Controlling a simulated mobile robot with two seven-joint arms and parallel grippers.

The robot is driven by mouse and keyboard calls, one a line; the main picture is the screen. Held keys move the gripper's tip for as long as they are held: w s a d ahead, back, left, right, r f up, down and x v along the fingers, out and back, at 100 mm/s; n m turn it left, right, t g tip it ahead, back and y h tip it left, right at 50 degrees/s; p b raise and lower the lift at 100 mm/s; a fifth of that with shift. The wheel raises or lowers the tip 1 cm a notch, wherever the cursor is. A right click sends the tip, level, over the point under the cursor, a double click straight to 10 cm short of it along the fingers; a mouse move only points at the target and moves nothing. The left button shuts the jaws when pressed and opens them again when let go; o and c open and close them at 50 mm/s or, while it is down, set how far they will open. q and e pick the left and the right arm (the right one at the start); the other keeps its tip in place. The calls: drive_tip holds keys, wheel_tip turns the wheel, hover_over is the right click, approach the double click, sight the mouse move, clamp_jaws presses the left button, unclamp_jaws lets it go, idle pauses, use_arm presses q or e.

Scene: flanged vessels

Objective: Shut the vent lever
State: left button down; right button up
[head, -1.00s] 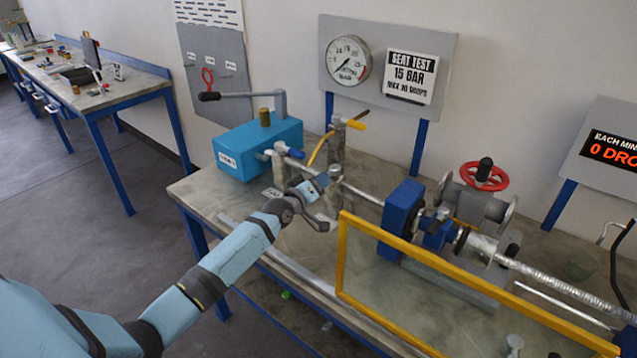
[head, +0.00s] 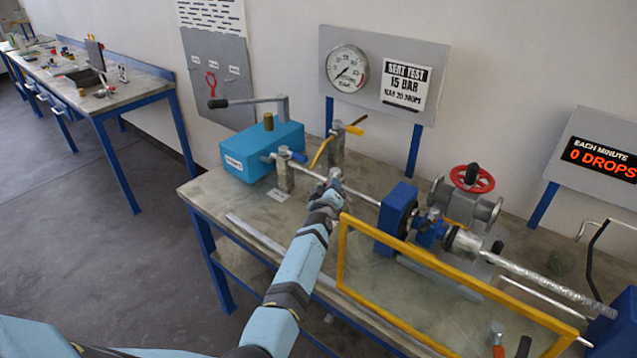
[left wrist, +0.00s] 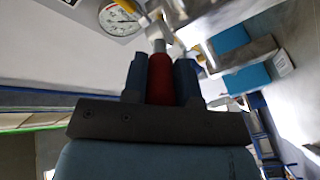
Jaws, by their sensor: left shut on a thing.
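My left gripper (head: 332,186) is at the pipe run, just left of the yellow frame. In the left wrist view my left gripper (left wrist: 160,80) is shut on a red lever handle (left wrist: 160,78), with one finger on each side of it. A grey metal stem (left wrist: 158,46) runs from the handle toward the pipework. In the head view my wrist and fingers hide the red handle. I cannot tell the lever's exact angle. My right gripper is not in view.
The yellow frame (head: 343,262) borders my arm on the right. A gauge (head: 347,68) and a display reading 0 DROPS (head: 602,160) stand behind.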

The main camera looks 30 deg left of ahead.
use_arm(q)
drive_tip(key=shift+d+n+y+p, duration=0.3)
drive_tip(key=shift+n+y, duration=0.2)
drive_tip(key=shift+y, duration=0.3)
drive_tip(key=shift+g, duration=0.3)
drive_tip(key=c, duration=0.9)
unclamp_jaws()
